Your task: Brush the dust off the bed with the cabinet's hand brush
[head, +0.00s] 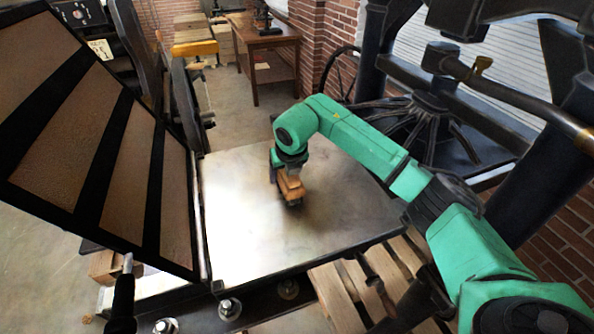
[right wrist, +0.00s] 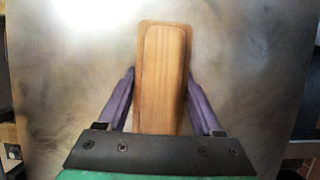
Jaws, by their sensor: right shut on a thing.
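The bed (head: 240,225) is a flat, shiny metal plate in the middle of the head view, with dull brownish smudges on it. My right gripper (head: 291,180) is over the middle of the bed and points down. It is shut on the wooden hand brush (head: 291,187). In the right wrist view the brush (right wrist: 163,75) stands out between the two purple fingers of the gripper (right wrist: 160,95). The bristles are mostly hidden under the wood, and I cannot tell whether they touch the plate. My left gripper is not in view.
A hinged frame with brown panels (head: 65,150) stands raised along the bed's left edge. A dark spoked wheel (head: 428,120) and press bars are at the right. Wooden slats (head: 345,295) lie at the front right. A wooden table (head: 262,50) stands far behind.

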